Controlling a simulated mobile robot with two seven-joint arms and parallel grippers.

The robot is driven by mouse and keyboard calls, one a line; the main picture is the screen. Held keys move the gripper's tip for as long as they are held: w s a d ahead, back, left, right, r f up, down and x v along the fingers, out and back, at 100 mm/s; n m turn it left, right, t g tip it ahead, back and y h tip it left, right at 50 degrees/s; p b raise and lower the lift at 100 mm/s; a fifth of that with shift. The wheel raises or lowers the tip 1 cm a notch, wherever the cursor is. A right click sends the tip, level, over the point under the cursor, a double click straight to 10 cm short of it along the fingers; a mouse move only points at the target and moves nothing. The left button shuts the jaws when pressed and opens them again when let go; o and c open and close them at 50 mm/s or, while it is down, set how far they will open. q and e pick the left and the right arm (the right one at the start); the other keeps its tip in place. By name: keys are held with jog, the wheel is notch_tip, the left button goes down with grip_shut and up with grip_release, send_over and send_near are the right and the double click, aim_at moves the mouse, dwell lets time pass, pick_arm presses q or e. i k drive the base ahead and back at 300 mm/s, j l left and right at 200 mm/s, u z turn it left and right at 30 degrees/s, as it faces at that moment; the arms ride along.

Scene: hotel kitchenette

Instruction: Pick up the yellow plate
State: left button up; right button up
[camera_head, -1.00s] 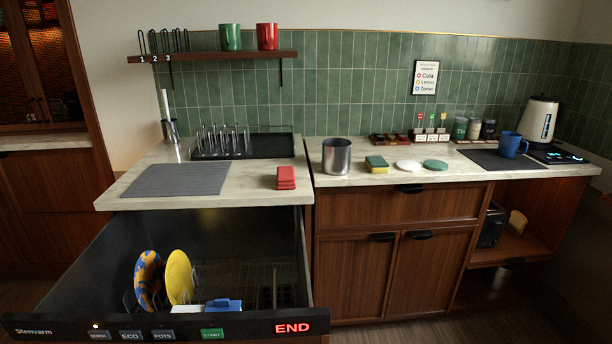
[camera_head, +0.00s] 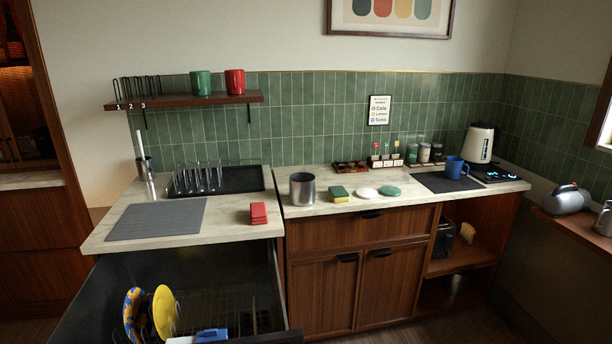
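The yellow plate (camera_head: 165,312) stands upright on edge in the rack of the pulled-out dishwasher drawer (camera_head: 90,300), at the lower left. A blue and orange patterned plate (camera_head: 133,314) stands upright just to its left. The lower parts of both plates are partly hidden by the rack or cut by the lower picture edge. Neither of my grippers shows in this view.
A blue item (camera_head: 211,335) lies right of the yellow plate in the drawer. The mat is bare.

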aim_at(163, 303)
jog(key=u, duration=1.1)
